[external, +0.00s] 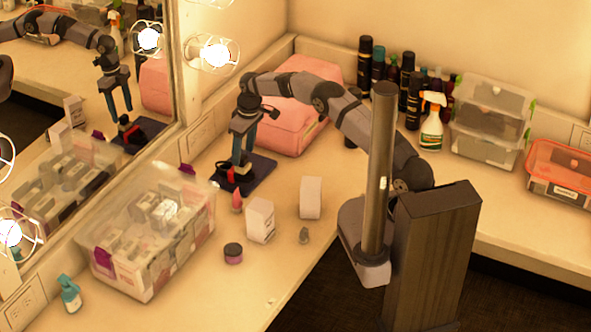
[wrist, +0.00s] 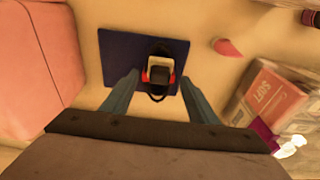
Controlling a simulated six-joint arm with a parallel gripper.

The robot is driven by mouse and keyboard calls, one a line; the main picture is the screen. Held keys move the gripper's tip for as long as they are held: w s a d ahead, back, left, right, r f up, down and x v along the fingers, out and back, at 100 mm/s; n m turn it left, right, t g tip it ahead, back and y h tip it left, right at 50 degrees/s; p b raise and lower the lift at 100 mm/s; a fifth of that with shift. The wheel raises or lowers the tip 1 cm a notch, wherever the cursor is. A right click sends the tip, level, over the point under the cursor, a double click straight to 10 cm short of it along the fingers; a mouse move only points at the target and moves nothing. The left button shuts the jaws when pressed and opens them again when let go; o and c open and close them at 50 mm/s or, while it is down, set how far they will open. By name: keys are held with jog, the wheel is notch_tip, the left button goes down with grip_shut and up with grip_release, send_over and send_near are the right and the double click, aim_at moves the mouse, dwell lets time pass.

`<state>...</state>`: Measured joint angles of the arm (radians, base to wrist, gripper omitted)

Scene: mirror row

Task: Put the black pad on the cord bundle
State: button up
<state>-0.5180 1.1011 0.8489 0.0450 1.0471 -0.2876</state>
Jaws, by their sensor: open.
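My gripper (external: 240,160) is open above a dark blue mat (external: 262,171), pointing down. The bundle sits on the mat, which also shows in the wrist view (wrist: 115,55). I cannot tell exactly how the pad and cord touch.
A clear bin (external: 150,245) of boxes stands at the front left by the mirror. A pink folded bundle (external: 300,110) is behind the mat. A red cone-shaped item (external: 237,202), white boxes (external: 261,220) and a dark jar (external: 233,253) stand in front of it.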

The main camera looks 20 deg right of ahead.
aim_at(248, 167)
notch_tip(248, 167, up, 9)
jog(key=b, duration=0.1)
jog(key=shift+s+d+f+b, duration=0.15)
jog(key=shift+s+d+b, duration=0.15)
jog(key=shift+s+d, duration=0.15)
jog(key=shift+d, duration=0.1)
jog(key=s+d+r+m, duration=0.15)
jog(key=s+d, duration=0.25)
jog(key=d, duration=0.5)
jog(key=s+d+m, duration=0.3)
jog(key=s+d, duration=0.2)
jog(key=d, duration=0.4)
jog(key=s+d+f+m, duration=0.2)
jog(key=s+d, duration=0.4)
jog(key=s, duration=0.4)
jog(key=s+d+f+m+g+h, duration=0.1)
jog(key=s+d+f+m, duration=0.1)
jog(key=s+d, duration=0.4)
jog(key=s+f, duration=0.1)
jog(key=s, duration=0.3)
jog(key=shift+s+f, duration=0.2)
jog(key=shift+s, duration=0.15)
jog(key=shift+m, duration=0.25)
